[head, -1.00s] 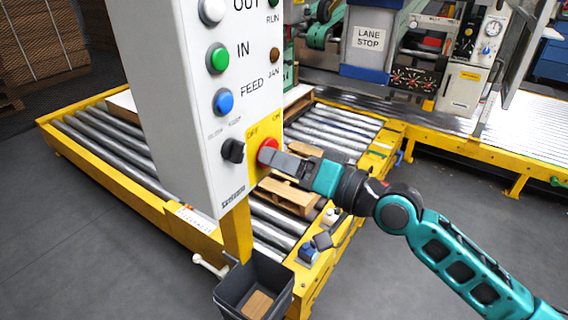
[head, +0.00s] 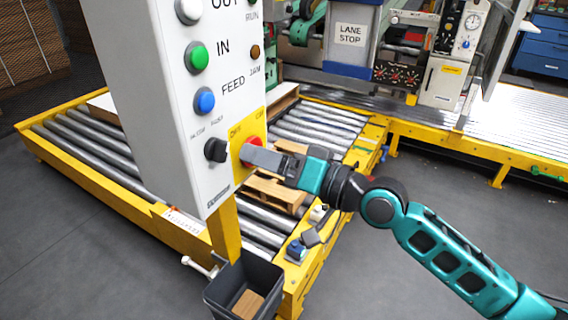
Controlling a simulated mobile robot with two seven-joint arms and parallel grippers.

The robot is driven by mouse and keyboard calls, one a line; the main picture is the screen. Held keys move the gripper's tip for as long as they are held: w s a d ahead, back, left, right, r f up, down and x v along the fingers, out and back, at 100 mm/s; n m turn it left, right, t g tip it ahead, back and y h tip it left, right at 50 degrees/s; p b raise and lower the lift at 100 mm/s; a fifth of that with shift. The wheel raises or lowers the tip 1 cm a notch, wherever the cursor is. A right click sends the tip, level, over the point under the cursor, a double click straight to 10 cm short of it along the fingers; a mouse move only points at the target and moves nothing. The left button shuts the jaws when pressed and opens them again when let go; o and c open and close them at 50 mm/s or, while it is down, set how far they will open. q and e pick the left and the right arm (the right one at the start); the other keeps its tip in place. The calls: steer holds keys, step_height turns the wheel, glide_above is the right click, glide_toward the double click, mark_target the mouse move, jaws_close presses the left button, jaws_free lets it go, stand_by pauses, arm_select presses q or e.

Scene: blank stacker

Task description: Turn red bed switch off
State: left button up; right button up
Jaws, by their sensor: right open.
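The red bed switch (head: 250,145) sits on a yellow plate (head: 236,172) marked OFF and ON, low on the panel face. My right gripper (head: 250,156) reaches in from the right, with its grey fingers at the switch and covering part of it. The fingers are open. I cannot tell whether they touch the knob or are around it. The way the switch is turned is hidden behind the fingers. My left gripper is not in view.
A black knob (head: 215,150) is just left of the switch, with blue (head: 204,101) and green (head: 197,57) buttons above on the white control box (head: 170,120). A dark bin (head: 243,285) hangs below. Behind are the roller conveyor (head: 110,160) and a wooden pallet (head: 272,193).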

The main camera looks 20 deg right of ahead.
arm_select(q)
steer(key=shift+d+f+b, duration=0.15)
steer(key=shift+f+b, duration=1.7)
steer(key=shift+b, duration=0.2)
arm_select(e)
steer(key=v, duration=1.2)
steer(key=shift+s+d, duration=0.25)
steer(key=s+a+f+n+g+h, duration=0.1)
steer(key=s+f+h, duration=0.15)
steer(key=f, duration=0.75)
steer(key=s+a+f+n+h, duration=0.15)
steer(key=f+h, duration=0.25)
steer(key=f, duration=0.6)
steer(key=s+a+f+g+h, duration=0.1)
steer(key=s+a+f+h, duration=0.15)
steer(key=f, duration=0.75)
arm_select(q)
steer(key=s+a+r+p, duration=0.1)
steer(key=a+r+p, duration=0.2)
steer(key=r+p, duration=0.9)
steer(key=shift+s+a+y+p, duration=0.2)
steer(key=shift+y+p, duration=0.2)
steer(key=shift+p, duration=1.8)
arm_select(e)
steer(key=s+d+r+h, duration=0.1)
steer(key=d+r, duration=0.3)
steer(key=r, duration=0.8)
steer(key=shift+s+h, duration=0.4)
